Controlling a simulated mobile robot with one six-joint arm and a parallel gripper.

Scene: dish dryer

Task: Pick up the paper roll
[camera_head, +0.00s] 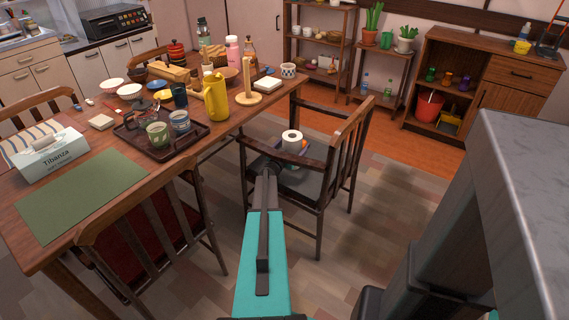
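The white paper roll (291,141) stands upright, its round core hole facing up, at the wooden chair (345,150) on the table's right side. Something small with blue and reddish colours shows just under and beside the roll; I cannot tell what it is. My arm reaches up from the bottom of the picture toward that chair. My dark gripper (272,167) is at the chair's seat, just in front of and slightly left of the roll. Its fingertips are too small and dark to tell whether they are open or touch the roll.
The chair's backrest and armrests surround the roll closely. The wooden table (219,146) at left holds a tray (184,144) with cups, a yellow pot (215,97) and a tissue box (45,150). Shelves (320,45) and a cabinet (490,85) stand behind. Floor right of the chair is clear.

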